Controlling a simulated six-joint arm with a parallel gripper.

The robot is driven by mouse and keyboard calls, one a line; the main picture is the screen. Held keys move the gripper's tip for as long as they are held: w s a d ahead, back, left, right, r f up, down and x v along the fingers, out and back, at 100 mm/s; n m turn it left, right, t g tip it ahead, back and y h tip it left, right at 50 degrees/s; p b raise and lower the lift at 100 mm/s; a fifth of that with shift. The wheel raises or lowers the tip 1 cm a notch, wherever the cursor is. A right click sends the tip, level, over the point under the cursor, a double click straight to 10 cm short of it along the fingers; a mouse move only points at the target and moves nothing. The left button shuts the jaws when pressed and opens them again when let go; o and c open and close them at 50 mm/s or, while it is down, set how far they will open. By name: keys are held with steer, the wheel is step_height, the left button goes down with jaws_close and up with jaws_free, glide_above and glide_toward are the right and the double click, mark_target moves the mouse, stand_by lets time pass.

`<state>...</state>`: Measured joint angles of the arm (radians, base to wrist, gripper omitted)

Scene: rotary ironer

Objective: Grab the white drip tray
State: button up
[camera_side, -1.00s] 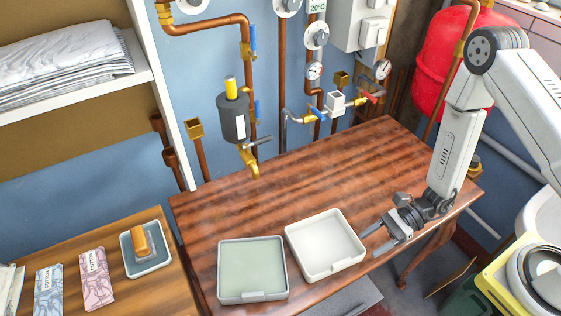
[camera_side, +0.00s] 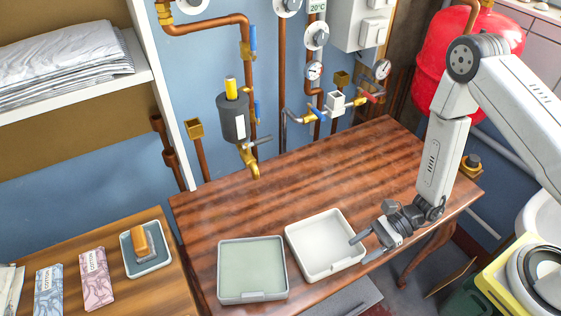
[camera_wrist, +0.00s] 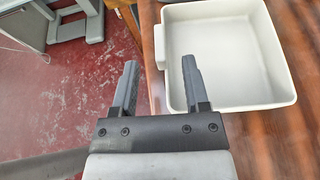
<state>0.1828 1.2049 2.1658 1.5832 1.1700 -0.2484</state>
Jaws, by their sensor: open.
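The white drip tray (camera_side: 322,244) is a shallow square tray lying on the wooden table near its front edge. It also shows in the wrist view (camera_wrist: 226,66), up and to the right of my fingers, with a small tab on its near left side. My gripper (camera_side: 358,248) is open and empty at the tray's right side in the side view. In the wrist view the two fingers (camera_wrist: 158,88) are apart, with the table edge and red floor between and beyond them. I cannot tell whether a finger touches the tray's rim.
A similar tray with a pale green inside (camera_side: 252,268) stands just left of the white one. The table (camera_side: 230,212) behind both trays is clear. A brass tap (camera_side: 250,165) hangs over the table's back left. A side table (camera_side: 190,290) holds a dish and packets.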

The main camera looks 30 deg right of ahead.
mark_target(343, 260)
steer(key=shift+x, duration=2.5)
jaws_close()
